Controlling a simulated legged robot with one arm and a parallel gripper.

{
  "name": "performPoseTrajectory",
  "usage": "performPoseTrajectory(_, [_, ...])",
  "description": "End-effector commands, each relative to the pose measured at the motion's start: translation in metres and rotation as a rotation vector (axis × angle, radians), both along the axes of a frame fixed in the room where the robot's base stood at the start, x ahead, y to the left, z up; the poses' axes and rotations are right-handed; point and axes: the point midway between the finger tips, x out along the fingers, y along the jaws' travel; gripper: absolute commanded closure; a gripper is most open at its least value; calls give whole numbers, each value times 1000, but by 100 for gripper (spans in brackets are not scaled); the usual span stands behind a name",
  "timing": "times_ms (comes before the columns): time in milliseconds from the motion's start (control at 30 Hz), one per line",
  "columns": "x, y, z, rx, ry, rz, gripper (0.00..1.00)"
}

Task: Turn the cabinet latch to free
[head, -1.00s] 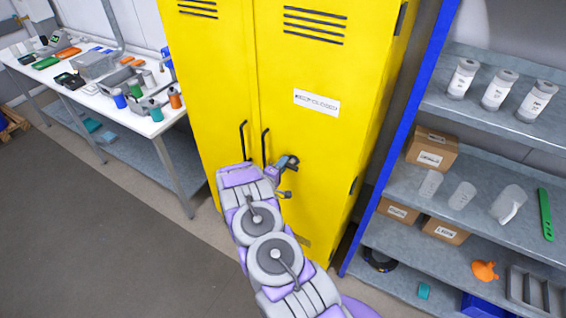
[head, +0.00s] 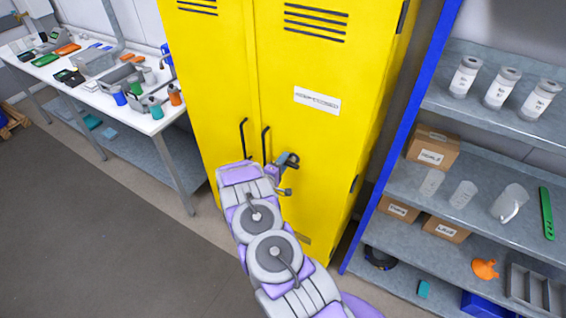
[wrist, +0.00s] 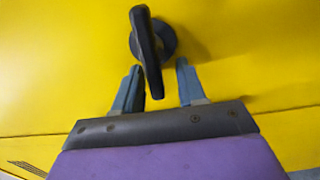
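The yellow cabinet (head: 325,140) stands in the middle of the head view with both doors shut and two dark bar handles at the door seam. The latch is a dark lever on a round hub; it shows in the wrist view (wrist: 148,48) lying almost along the gripper's axis. My gripper (wrist: 157,80) is at the cabinet front with its two blue-grey fingers apart. The lever's lower end lies between the fingers, closer to the left one; I cannot tell if they touch. In the head view the latch (head: 292,160) is partly hidden by my gripper (head: 284,176).
A blue-framed shelf (head: 400,130) with bottles, boxes and beakers stands close on the right. A white workbench (head: 110,95) with tools and bottles is at the left. The grey floor (head: 90,220) on the left is open.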

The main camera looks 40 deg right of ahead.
Motion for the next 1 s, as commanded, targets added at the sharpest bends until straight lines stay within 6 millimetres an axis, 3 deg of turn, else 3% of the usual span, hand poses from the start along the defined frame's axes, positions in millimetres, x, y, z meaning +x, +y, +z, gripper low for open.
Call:
performPoseTrajectory(167, [0, 1, 0, 0, -1, -1, 60])
performPoseTrajectory(333, [-6, 17, 1, -1, -1, 1, 60])
performPoseTrajectory(800, [-45, 111, -1, 0, 2, 3, 60])
performPoseTrajectory(1000, [-57, 141, -1, 1, -1, 3, 60])
